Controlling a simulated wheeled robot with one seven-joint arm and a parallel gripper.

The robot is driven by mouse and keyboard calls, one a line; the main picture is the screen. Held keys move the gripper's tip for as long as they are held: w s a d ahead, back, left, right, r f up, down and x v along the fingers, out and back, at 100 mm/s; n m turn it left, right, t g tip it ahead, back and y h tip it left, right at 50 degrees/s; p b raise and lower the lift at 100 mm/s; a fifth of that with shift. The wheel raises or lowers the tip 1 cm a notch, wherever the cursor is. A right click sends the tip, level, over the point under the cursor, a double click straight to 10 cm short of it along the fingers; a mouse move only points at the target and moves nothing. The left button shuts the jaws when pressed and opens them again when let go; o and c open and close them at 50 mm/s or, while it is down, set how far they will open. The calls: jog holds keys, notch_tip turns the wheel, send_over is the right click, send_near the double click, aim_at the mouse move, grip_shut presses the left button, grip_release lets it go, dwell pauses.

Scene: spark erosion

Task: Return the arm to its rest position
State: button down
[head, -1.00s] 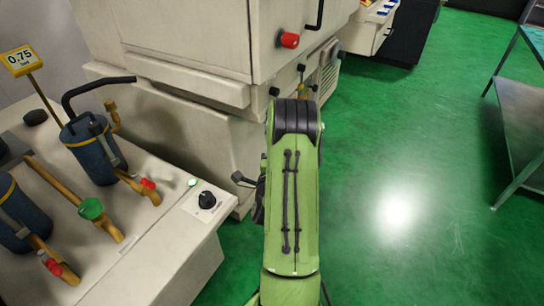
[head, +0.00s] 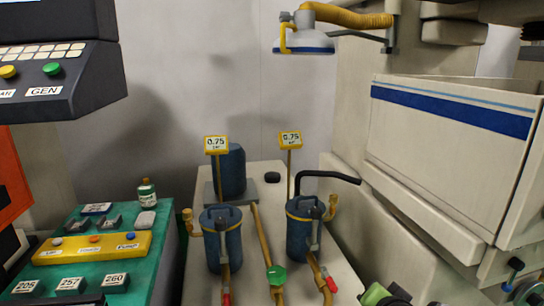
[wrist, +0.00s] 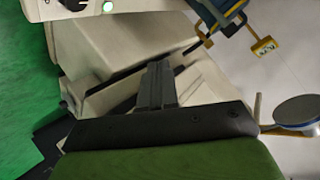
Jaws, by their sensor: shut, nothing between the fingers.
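My gripper (wrist: 158,68) shows in the wrist view as dark fingers pressed together, with nothing between them. It is shut and points up the picture from a black palm piece and a green arm link. Behind the fingers are pale machine panels (wrist: 95,40); I see no contact with them. In the head view only a small green and black part of my arm shows at the bottom edge, right of centre. The gripper itself cannot be made out there.
Two blue filter canisters (head: 221,240) (head: 302,235) with yellow pipes stand on a pale bench. The large pale machine (head: 440,165) is on the right. A control panel (head: 62,80) and a green tray (head: 165,240) are on the left. Green floor (wrist: 25,110) shows in the wrist view.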

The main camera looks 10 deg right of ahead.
jog(key=s+a+r+n+g+y, duration=0.1)
jog(key=s+a+r+n+g, duration=0.15)
jog(key=s+a+n, duration=0.6)
jog(key=s+a+r+n+g+y, duration=0.1)
jog(key=s+a+n+g+y, duration=0.15)
jog(key=s, duration=1.05)
notch_tip(320, 180, up, 14)
jog(key=p, duration=1.4)
jog(key=shift+w+m+g+h+p, duration=0.3)
jog(key=shift+w+m+h, duration=0.05)
jog(key=shift+w+m, duration=0.1)
jog(key=shift+a, duration=0.1)
